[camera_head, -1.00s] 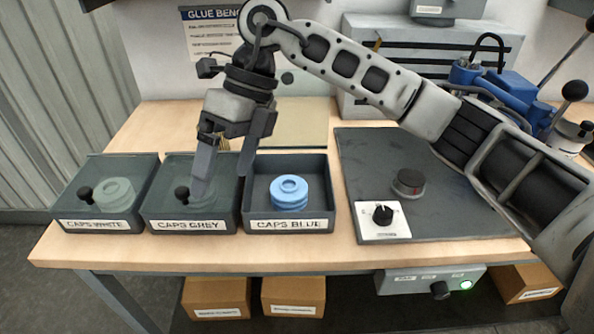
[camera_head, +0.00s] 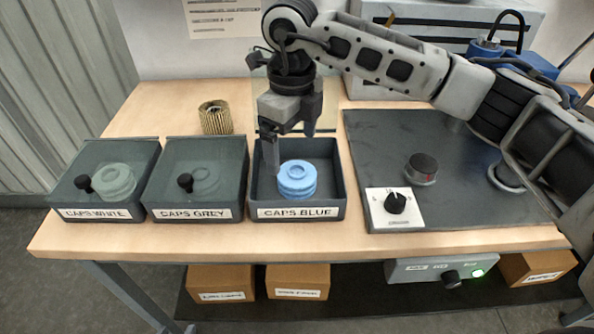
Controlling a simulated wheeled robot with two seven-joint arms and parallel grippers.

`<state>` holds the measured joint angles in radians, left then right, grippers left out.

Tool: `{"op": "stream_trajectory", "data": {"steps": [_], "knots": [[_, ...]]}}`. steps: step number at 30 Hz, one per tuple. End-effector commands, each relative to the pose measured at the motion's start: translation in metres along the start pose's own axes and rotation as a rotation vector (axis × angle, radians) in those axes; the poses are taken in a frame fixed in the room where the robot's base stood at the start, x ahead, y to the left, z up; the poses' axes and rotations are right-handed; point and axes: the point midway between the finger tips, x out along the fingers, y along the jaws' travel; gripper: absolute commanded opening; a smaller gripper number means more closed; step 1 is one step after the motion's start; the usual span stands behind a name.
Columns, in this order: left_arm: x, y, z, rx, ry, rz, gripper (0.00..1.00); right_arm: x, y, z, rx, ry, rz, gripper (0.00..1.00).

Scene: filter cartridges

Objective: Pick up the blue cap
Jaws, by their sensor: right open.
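The blue caps (camera_head: 297,179) sit stacked in the open grey bin labelled CAPS BLUE (camera_head: 334,202). My right gripper (camera_head: 291,152), on the arm coming in from the right, points down over the back left part of this bin. Its fingers are apart with nothing between them. One finger reaches down at the left of the blue caps, and the other is behind them. I cannot tell whether a finger touches the caps. My left gripper is not in view.
Left of the blue bin stand the CAPS GREY bin (camera_head: 188,214) and the CAPS WHITE bin (camera_head: 95,214), both with clear lids and black knobs. A pleated filter cartridge (camera_head: 215,118) stands behind them. A dark mat (camera_head: 385,140) with a dial box (camera_head: 396,211) lies to the right.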

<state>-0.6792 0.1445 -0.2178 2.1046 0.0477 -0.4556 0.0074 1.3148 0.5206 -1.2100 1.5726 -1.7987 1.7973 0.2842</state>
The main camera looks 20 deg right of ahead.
Motion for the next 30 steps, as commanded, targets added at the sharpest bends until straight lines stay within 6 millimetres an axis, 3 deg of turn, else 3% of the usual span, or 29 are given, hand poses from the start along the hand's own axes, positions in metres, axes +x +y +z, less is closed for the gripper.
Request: {"op": "stream_trajectory", "data": {"steps": [11,20,25,30], "knots": [[-0.003,-0.002,-0.005,0.018,-0.006,-0.008,0.36,0.047,-0.002,-0.007,0.000,0.002,0.002,0.92],[-0.002,-0.002,-0.001,0.020,-0.014,-0.008,0.36,0.052,-0.003,-0.006,-0.001,-0.001,0.001,0.92],[-0.002,-0.002,-0.002,0.020,-0.011,-0.008,0.36,0.052,-0.002,-0.006,-0.001,0.000,0.001,0.45],[-0.002,-0.002,-0.004,0.019,-0.007,-0.008,0.36,0.052,-0.002,-0.006,-0.001,-0.001,0.001,0.44]]}}
